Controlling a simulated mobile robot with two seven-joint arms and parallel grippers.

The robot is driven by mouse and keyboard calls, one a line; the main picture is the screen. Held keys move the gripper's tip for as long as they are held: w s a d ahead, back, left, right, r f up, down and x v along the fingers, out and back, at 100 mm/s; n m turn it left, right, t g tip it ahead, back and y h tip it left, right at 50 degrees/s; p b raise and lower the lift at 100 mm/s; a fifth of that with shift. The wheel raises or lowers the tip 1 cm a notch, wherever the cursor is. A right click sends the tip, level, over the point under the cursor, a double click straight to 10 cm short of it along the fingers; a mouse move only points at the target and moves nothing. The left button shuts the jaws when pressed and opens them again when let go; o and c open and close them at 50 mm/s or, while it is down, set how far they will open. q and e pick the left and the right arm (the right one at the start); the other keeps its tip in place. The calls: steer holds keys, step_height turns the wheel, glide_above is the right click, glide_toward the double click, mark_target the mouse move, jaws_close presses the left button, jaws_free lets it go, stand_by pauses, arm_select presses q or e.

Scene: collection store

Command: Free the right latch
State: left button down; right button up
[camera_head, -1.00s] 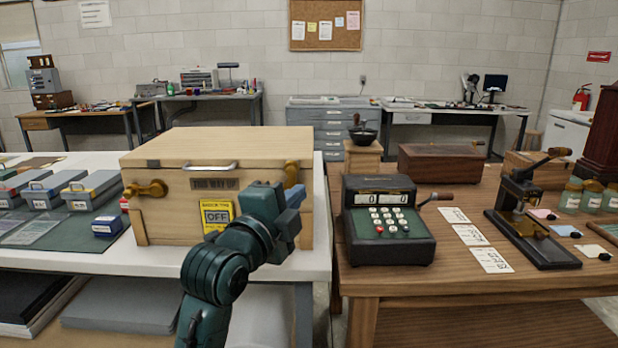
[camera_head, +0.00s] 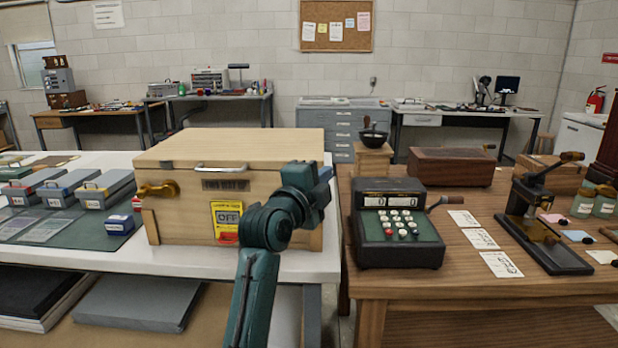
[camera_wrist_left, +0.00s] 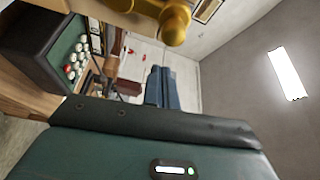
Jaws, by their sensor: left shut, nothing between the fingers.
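A light wooden crate (camera_head: 180,210) with a lid and a metal handle (camera_head: 222,168) stands on the white table. Its left brass latch (camera_head: 158,190) lies across the front. The right latch is hidden behind my left gripper in the head view. In the left wrist view a brass latch part (camera_wrist_left: 174,22) shows at the top, close to my gripper. My left gripper (camera_head: 325,174) is in front of the crate's right front corner, shut and empty. Its blue-grey fingers (camera_wrist_left: 162,86) show in the wrist view, below and apart from the brass part. My right gripper is out of view.
A dark cash register (camera_head: 397,225) stands on the wooden table (camera_head: 410,283) to the right, beyond a narrow gap. Grey boxes (camera_head: 104,190) are left of the crate.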

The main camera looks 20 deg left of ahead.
arm_select(q)
steer(key=shift+s+a+f, duration=0.15)
steer(key=shift+a, duration=0.55)
steer(key=shift+s+a+f, duration=0.1)
steer(key=shift+s+a, duration=0.05)
steer(key=shift+a, duration=0.55)
steer(key=shift+a, duration=0.1)
